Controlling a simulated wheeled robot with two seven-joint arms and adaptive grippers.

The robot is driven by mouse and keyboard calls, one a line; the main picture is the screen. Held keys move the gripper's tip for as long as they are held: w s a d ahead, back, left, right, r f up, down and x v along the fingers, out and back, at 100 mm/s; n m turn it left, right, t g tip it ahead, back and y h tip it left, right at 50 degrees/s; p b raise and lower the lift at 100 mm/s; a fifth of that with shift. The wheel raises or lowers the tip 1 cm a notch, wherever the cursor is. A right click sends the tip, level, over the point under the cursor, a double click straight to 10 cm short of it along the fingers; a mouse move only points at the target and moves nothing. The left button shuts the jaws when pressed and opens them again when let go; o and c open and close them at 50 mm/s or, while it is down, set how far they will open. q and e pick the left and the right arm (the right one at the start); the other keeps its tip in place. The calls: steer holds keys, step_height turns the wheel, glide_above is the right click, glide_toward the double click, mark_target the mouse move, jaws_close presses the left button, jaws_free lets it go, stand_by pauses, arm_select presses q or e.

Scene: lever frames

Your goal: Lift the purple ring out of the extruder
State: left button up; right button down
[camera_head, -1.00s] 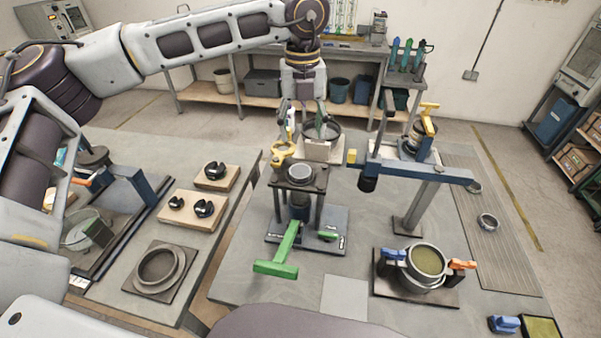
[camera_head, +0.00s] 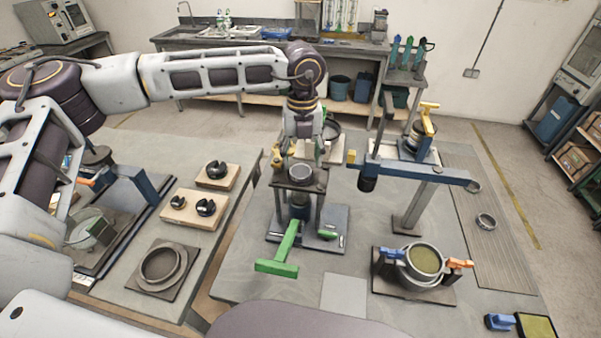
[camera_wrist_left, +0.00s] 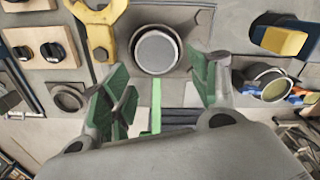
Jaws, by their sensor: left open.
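The extruder (camera_head: 318,217) stands mid-table, a dark press on posts with a green lever (camera_head: 288,245) at its front. A round, pale-topped ring or sleeve (camera_head: 300,172) sits upright at its top; its colour looks grey, and I cannot make out purple. In the left wrist view this round piece (camera_wrist_left: 157,50) is just beyond my fingers. My left gripper (camera_head: 302,152) is open and empty, pointing down above and behind the extruder's top. Its green-padded fingers also show in the left wrist view (camera_wrist_left: 160,75), spread to either side and apart from the round piece.
A yellow fork (camera_wrist_left: 97,14) stands left of the round piece. A blue beam (camera_head: 415,170) on a post is close on the right. A clamped pot (camera_head: 425,262) sits at front right. Wooden blocks with black knobs (camera_head: 205,207) lie on the left table.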

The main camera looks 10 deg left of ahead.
mark_target(301, 168)
arm_select(q)
steer(key=shift+f, duration=0.1)
steer(key=shift+w+a+f+p, duration=0.15)
steer(key=shift+f+p, duration=0.25)
steer(key=shift+f, duration=0.25)
steer(key=shift+a+f+p, duration=0.1)
steer(key=shift+f+p, duration=0.25)
steer(key=shift+f, duration=1.45)
steer(key=c, duration=0.8)
